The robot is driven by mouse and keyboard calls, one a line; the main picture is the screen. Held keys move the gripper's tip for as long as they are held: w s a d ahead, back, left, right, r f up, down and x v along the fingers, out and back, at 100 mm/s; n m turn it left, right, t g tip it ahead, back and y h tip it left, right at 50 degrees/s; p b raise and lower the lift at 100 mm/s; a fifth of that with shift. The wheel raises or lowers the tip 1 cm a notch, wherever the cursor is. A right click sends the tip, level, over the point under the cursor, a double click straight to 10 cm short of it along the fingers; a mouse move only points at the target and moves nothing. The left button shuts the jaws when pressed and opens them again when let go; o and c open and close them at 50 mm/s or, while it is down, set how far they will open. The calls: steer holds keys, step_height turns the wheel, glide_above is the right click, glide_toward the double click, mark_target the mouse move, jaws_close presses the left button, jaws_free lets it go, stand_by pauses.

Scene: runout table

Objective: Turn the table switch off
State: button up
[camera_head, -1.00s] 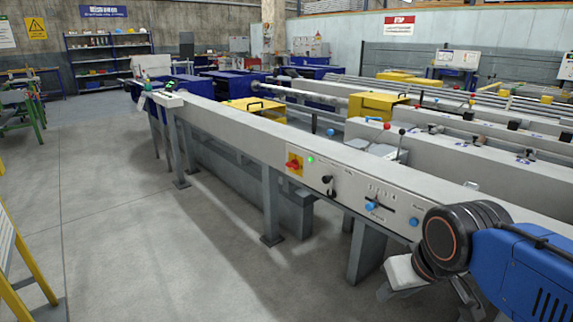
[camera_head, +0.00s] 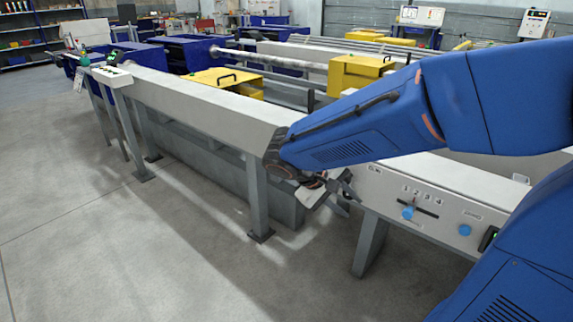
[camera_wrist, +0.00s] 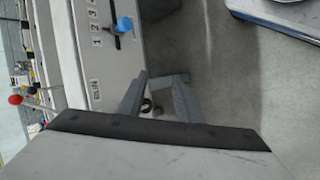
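The pale table (camera_head: 200,104) carries a control panel on its front face. The red table switch on its yellow plate does not show in either current view; my arm covers that part of the panel in the head view. My gripper (camera_head: 336,192) is in front of the panel, left of the blue slider knob (camera_head: 408,212). In the wrist view my gripper (camera_wrist: 160,84) has its two fingers apart, with nothing held. A small dark round part shows between them; I cannot tell what it is.
The numbered slider's blue knob (camera_wrist: 123,25) also shows in the wrist view. A blue button (camera_head: 464,230) sits to its right on the panel. A yellow cover (camera_head: 228,84) stands behind the table. Open floor (camera_head: 90,220) lies at the left.

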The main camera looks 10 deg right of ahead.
steer(key=w+a+f+n+t+h, duration=0.25)
steer(key=w+a+t, duration=0.25)
steer(key=w+a, duration=0.55)
steer(key=w+a+f+n+t+h, duration=0.15)
steer(key=w+a+t+h, duration=0.3)
steer(key=w+a, duration=0.6)
steer(key=x, duration=1.4)
steer(key=shift+f+n+y, duration=0.25)
steer(key=shift+n+y, duration=0.15)
steer(key=shift+s+d, duration=0.1)
steer(key=shift+d, duration=0.05)
jaws_close()
